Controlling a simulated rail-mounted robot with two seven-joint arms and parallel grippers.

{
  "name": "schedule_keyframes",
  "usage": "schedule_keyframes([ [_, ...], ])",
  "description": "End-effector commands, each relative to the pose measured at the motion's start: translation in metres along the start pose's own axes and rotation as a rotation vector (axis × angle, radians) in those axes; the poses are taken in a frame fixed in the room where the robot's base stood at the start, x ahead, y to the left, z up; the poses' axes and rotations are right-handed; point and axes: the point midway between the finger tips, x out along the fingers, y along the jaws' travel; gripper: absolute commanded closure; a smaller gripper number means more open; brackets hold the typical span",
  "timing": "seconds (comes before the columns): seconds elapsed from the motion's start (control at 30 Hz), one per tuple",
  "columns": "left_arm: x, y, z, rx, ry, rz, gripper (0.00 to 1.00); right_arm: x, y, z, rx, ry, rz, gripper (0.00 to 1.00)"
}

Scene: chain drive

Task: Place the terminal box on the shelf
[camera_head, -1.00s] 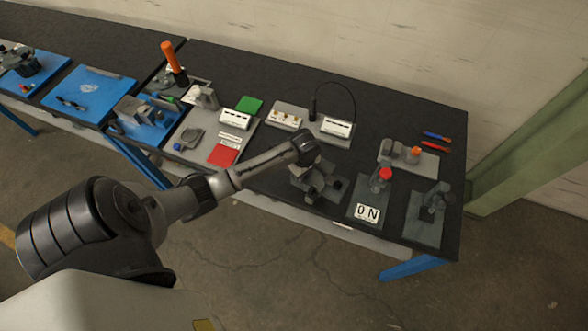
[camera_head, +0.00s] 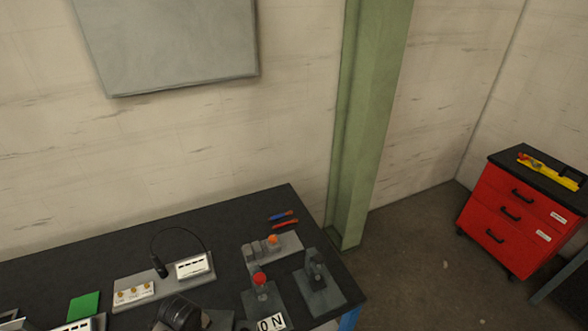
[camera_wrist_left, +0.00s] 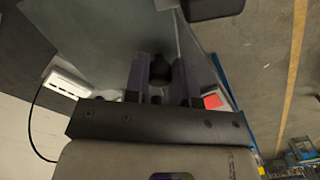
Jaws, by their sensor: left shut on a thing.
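A white box with dark slots (camera_head: 194,266), possibly the terminal box, sits on a grey plate on the black bench, beside a thin dark cable. A similar box is partly cut off at the lower left. A white slotted box (camera_wrist_left: 68,82) also shows at the left of the left wrist view. My left gripper (camera_wrist_left: 162,78) is shut on a dark, round-ended part (camera_wrist_left: 160,70), too dark to identify. In the head view only my dark left wrist shows at the bottom edge, in front of the boxes; its fingers are hidden. My right gripper is out of view. No shelf is clearly visible.
A red-topped part (camera_head: 260,280) and a grey fixture (camera_head: 318,280) stand right of my wrist. Pliers (camera_head: 284,224) lie near the back corner. A green pillar (camera_head: 365,120) stands beyond the bench. A red drawer cabinet (camera_head: 515,215) is far right. A grey panel (camera_head: 170,40) hangs on the wall.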

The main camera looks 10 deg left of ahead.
Motion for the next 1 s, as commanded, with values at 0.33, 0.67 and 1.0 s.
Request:
schedule_keyframes([
  [0.33, -0.035, -0.011, 0.096, 0.408, 0.002, 0.006, 1.0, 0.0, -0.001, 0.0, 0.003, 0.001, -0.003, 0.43],
  [0.67, -0.109, -0.046, 0.186, 0.947, 0.008, 0.01, 1.0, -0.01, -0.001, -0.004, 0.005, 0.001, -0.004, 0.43],
  [1.0, -0.182, -0.076, 0.203, 1.301, 0.01, 0.004, 1.0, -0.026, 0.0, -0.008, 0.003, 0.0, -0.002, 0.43],
])
